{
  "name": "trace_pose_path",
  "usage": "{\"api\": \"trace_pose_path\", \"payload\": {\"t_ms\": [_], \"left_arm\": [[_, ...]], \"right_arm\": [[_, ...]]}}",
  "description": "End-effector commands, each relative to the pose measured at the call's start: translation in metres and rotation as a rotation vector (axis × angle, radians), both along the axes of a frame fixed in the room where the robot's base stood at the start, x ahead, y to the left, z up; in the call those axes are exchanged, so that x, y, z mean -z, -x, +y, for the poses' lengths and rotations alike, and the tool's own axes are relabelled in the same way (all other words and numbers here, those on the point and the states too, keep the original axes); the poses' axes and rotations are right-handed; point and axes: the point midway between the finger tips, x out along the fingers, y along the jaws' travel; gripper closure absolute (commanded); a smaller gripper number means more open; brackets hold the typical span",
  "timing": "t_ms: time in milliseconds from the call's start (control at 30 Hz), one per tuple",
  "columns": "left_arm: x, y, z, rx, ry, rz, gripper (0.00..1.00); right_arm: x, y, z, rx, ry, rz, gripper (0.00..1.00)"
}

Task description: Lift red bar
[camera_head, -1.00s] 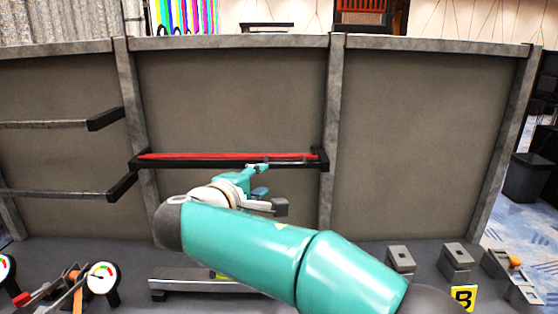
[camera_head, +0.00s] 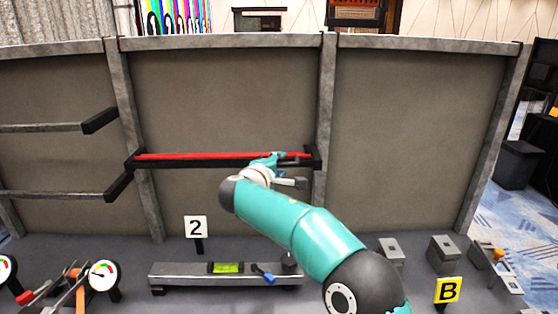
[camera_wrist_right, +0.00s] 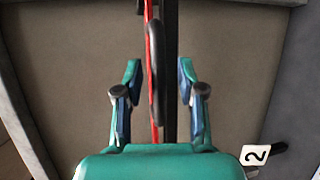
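The red bar (camera_head: 205,156) lies level along a dark shelf rail (camera_head: 190,165) in front of the middle wall panel. My right gripper (camera_head: 285,158) is at the right part of the bar. In the right wrist view, the red bar (camera_wrist_right: 153,110) runs up the picture between the two spread fingers of my right gripper (camera_wrist_right: 159,75), with gaps on both sides. The gripper is open and not closed on it. A dark rounded loop (camera_wrist_right: 157,70) lies beside the bar between the fingers. My left gripper is not in view.
Below is a grey beam (camera_head: 185,280) with a green level (camera_head: 226,267) and a sign 2 (camera_head: 196,228). Two empty rails are at the left. Grey blocks (camera_head: 444,250) and a yellow B sign (camera_head: 448,290) stand at the right. Gauges (camera_head: 102,275) are at the lower left.

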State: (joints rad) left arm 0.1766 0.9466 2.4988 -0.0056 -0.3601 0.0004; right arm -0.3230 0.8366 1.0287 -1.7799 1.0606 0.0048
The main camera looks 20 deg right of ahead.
Motion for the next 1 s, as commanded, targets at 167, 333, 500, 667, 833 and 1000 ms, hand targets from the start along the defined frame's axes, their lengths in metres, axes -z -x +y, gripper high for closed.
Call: {"api": "trace_pose_path", "payload": {"t_ms": [167,333,500,667,833,1000], "left_arm": [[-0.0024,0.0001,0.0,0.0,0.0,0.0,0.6],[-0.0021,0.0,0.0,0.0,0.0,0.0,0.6],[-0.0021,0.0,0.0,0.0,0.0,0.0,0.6],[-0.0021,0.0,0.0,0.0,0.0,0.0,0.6],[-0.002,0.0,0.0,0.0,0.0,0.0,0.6],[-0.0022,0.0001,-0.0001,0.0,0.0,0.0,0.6]], "right_arm": [[0.0016,-0.0046,-0.0042,0.001,0.001,0.001,0.61],[0.0019,-0.0045,-0.004,0.001,0.001,0.001,0.61],[0.0017,-0.0044,-0.0037,0.0,0.001,0.001,0.82],[0.0019,-0.0043,-0.0037,0.001,0.0,0.001,1.0],[0.0026,-0.0043,-0.0036,0.001,0.001,0.003,1.0],[0.0027,-0.0037,-0.0025,0.001,-0.001,0.004,1.0]]}}
